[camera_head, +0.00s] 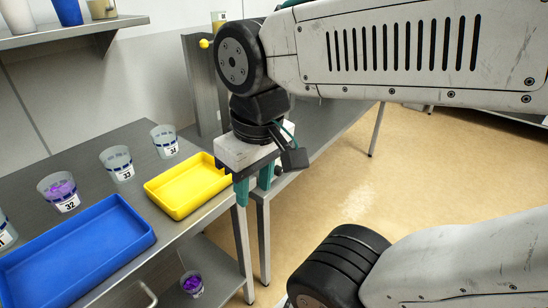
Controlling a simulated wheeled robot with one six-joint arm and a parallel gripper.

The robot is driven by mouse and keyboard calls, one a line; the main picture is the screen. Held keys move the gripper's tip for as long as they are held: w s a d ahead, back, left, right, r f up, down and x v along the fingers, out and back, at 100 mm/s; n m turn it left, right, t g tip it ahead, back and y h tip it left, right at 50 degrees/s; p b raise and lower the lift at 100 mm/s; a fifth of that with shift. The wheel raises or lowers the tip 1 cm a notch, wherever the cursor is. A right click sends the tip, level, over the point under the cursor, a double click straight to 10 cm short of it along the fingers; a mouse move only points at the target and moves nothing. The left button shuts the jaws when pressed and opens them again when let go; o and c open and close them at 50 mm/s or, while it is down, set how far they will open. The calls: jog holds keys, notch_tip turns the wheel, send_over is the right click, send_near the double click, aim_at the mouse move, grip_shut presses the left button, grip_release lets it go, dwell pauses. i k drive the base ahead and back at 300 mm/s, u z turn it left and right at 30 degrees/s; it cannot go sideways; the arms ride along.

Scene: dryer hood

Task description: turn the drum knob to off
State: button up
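My gripper (254,184) points down beside the front edge of the steel bench, right of the yellow tray. Its two teal fingers are apart, with a gap between them and nothing seen held. A small dark round part (278,171) shows just right of the right finger, at the bench edge. I cannot tell whether it is the drum knob or whether the finger touches it. No off mark or knob pointer can be read. My wrist and arm hide much of the hood area behind.
The yellow tray (158,205) lies close left of my gripper. A blue tray (143,237) and several numbered cups, such as cup 33 (117,164), stand on the bench. A yellow ball-ended part (204,43) sticks out by the grey panel (199,95). Open floor (330,205) lies right.

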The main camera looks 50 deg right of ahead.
aim_at(279, 170)
jog(key=u, duration=0.05)
jog(key=k, duration=0.35)
jog(key=z, duration=0.55)
jog(key=i, duration=0.35)
jog(key=z, duration=0.35)
